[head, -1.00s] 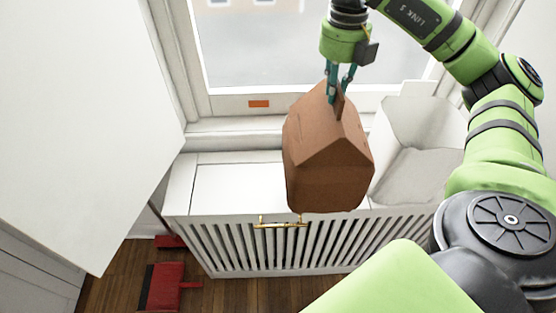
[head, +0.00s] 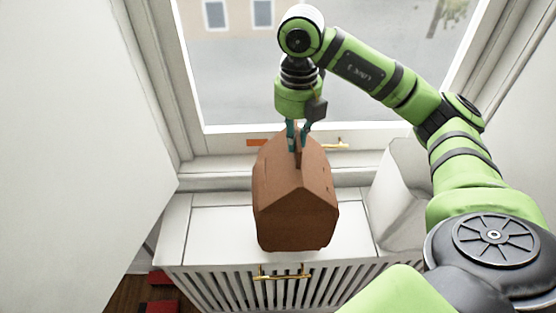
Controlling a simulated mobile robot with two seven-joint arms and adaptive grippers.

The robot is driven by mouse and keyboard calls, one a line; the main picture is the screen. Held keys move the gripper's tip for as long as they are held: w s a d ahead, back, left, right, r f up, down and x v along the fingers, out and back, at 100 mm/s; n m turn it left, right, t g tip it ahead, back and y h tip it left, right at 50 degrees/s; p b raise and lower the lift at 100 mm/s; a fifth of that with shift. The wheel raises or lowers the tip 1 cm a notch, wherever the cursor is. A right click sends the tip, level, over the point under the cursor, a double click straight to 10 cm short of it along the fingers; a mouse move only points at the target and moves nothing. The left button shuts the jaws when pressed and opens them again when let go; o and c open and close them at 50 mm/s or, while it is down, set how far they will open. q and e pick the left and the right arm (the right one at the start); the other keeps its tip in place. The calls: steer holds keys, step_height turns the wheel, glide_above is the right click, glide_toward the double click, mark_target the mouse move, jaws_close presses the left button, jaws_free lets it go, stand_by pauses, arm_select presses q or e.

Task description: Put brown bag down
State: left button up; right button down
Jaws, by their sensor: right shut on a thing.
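The brown bag (head: 296,212) is a folded-top paper bag, upright, in the middle of the head view. My right gripper (head: 298,148) is above it, with its teal fingers shut on the bag's top fold. The bag overlaps the white slatted cabinet top (head: 215,235) below the window. I cannot tell from this angle whether its base touches the top or hangs above it. My left gripper is not in view.
A white open box (head: 397,205) stands on the cabinet to the right of the bag. The cabinet top left of the bag is bare. The window sill (head: 215,183) is behind. A white panel (head: 80,150) fills the left side. Red items (head: 160,305) lie on the floor.

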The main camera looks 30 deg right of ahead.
mark_target(278, 167)
steer(key=a, duration=0.1)
steer(key=a+f, duration=0.1)
steer(key=w+a+f+p, duration=0.1)
steer(key=shift+a, duration=0.25)
steer(key=shift+a+f, duration=0.1)
steer(key=shift+f, duration=0.05)
step_height(278, 167, down, 3)
steer(key=shift+f+p, duration=0.1)
steer(key=shift+p, duration=0.8)
steer(key=shift+f, duration=0.3)
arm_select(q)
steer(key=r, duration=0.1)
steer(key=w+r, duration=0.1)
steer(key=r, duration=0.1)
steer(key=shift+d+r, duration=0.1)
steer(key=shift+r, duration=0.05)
arm_select(e)
steer(key=shift+f, duration=0.1)
steer(key=shift+f, duration=0.15)
steer(key=c, duration=1.2)
jaws_free()
